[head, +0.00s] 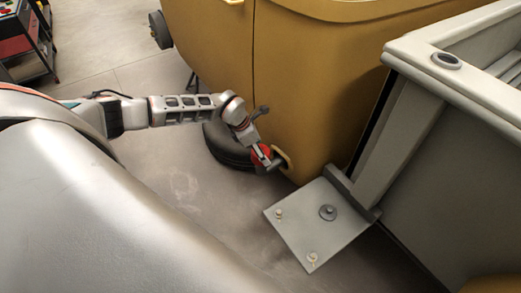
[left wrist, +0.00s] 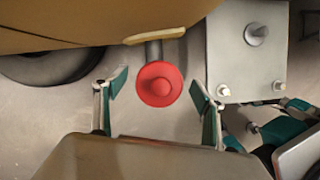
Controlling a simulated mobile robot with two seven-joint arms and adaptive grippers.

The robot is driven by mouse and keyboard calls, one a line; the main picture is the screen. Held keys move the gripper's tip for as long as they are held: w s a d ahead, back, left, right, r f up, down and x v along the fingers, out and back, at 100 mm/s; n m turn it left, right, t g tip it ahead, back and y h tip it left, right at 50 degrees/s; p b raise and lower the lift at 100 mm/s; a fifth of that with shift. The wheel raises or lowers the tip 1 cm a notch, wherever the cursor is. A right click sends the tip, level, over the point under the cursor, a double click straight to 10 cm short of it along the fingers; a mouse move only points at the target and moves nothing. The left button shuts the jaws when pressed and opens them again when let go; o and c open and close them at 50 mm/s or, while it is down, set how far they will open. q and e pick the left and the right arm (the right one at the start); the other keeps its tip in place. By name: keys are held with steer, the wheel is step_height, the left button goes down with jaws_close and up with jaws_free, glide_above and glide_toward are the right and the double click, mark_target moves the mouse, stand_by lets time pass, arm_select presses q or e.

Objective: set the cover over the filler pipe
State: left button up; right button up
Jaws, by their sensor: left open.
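The red round cover (left wrist: 158,84) has a raised knob and sits at the outer end of the grey filler pipe (left wrist: 154,50). It also shows in the head view (head: 262,154), partly behind my gripper. The pipe comes out of an opening in the yellow shell; the cover hides its end, so I cannot tell how well it is seated. My left gripper (left wrist: 158,100) is open, with one finger on each side of the cover and visible gaps between. Teal and grey gripper parts at the right of the left wrist view look like my right gripper (left wrist: 283,133); its jaws are unclear.
The yellow shell (head: 310,80) rises behind the pipe, with a dark wheel (head: 226,148) beside it. A grey bolted plate (head: 300,228) juts from the grey frame (head: 405,130) at the right. Clear floor (head: 180,205) lies in front of the shell.

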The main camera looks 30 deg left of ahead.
arm_select(q)
steer(key=shift+r, duration=0.2)
steer(key=p+v, duration=0.2)
steer(key=v, duration=1)
steer(key=s+d+n+h, duration=0.1)
steer(key=s+d+h, duration=0.2)
steer(key=d, duration=0.7)
steer(key=s+d+n+h, duration=0.15)
steer(key=d+h, duration=0.25)
steer(key=d, duration=0.6)
steer(key=s+d+r+n+t+h, duration=0.2)
steer(key=d+r+n+t+h, duration=0.1)
steer(key=d+n, duration=0.3)
steer(key=s+d+r+n+t+h, duration=0.1)
steer(key=d+r+n+t+h, duration=0.15)
steer(key=d+n, duration=0.35)
steer(key=s+a+f+n+y, duration=0.6)
steer(key=f+n, duration=0.3)
steer(key=n, duration=0.3)
steer(key=s+a+f+n+t+y, duration=0.1)
steer(key=s+a+f+n+y, duration=0.5)
steer(key=s+f+n, duration=0.2)
steer(key=f+n, duration=0.2)
steer(key=n, duration=0.2)
steer(key=shift+n, duration=0.35)
